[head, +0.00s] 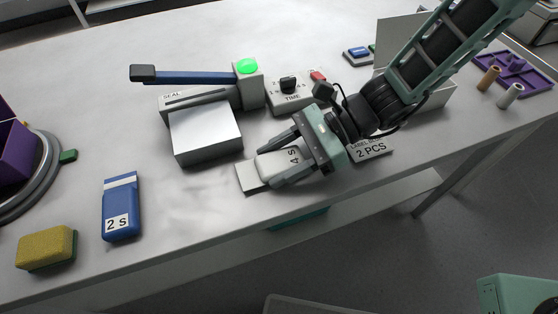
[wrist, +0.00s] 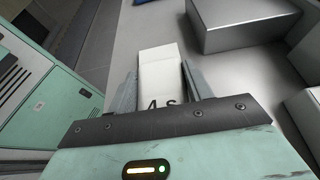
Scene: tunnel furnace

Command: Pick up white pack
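The white pack (head: 250,176), marked "4 S", lies at the front of the bench with its plain end pointing left. My gripper (head: 270,167) has one finger along each long side of it. In the wrist view the pack (wrist: 158,72) sits between the two fingers of my gripper (wrist: 160,85), its far end reaching past the fingertips. The fingers are very near its sides; I cannot tell whether they press on it. Its rear part is hidden by my gripper. I cannot tell whether it rests on the bench or is slightly raised.
A sealer (head: 205,130) with a blue lever stands just behind the pack. A time dial box (head: 290,96) is behind my gripper. A "2 PCS" label block (head: 371,149) is to the right. A blue "2 S" pack (head: 121,205) and a yellow sponge (head: 45,248) lie left.

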